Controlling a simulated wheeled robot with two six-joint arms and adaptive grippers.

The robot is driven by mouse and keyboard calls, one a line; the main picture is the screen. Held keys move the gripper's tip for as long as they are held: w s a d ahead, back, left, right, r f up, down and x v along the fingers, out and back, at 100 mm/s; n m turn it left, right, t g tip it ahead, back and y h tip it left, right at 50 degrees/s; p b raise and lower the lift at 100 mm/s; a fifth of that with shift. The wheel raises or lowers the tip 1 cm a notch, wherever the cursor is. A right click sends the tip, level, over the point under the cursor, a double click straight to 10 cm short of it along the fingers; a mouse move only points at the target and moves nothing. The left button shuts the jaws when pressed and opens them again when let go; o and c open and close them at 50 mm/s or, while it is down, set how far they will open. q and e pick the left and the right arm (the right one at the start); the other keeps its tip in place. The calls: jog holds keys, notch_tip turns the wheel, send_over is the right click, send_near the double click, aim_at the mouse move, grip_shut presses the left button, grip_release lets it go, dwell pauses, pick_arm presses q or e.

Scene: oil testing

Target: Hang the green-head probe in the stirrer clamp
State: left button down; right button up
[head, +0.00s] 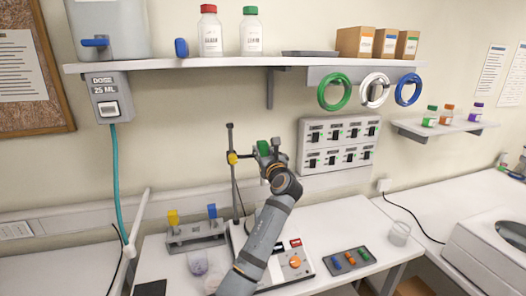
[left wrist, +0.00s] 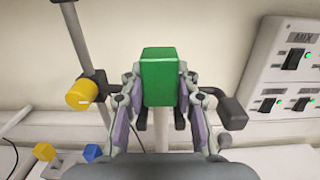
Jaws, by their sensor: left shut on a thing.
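My left gripper (head: 266,160) is raised in front of the stirrer stand and is shut on the green head of the probe (left wrist: 160,76). The green head also shows in the head view (head: 263,147). The probe's lower part is hidden behind the gripper. The stirrer stand has an upright rod (head: 235,180) with a yellow knob (head: 232,158), which is left of the gripper in the left wrist view (left wrist: 81,95). A dark clamp part (left wrist: 231,112) shows right of the green head. I cannot tell whether the probe sits in the clamp. My right gripper is not in view.
A rack (head: 195,235) with yellow-head (head: 173,217) and blue-head (head: 212,211) probes stands left of the stirrer. A cup (head: 197,264) is in front. A switch panel (head: 339,143) is on the wall.

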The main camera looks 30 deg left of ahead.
pick_arm(q)
jog(key=c, duration=0.9)
grip_release()
jog(key=shift+d, duration=0.1)
jog(key=shift+s+d+f, duration=0.1)
jog(key=shift+s+d, duration=0.15)
jog(key=v, duration=0.6)
jog(key=shift+s+d, duration=0.25)
jog(key=shift+s, duration=0.05)
jog(key=shift+w+a, duration=0.1)
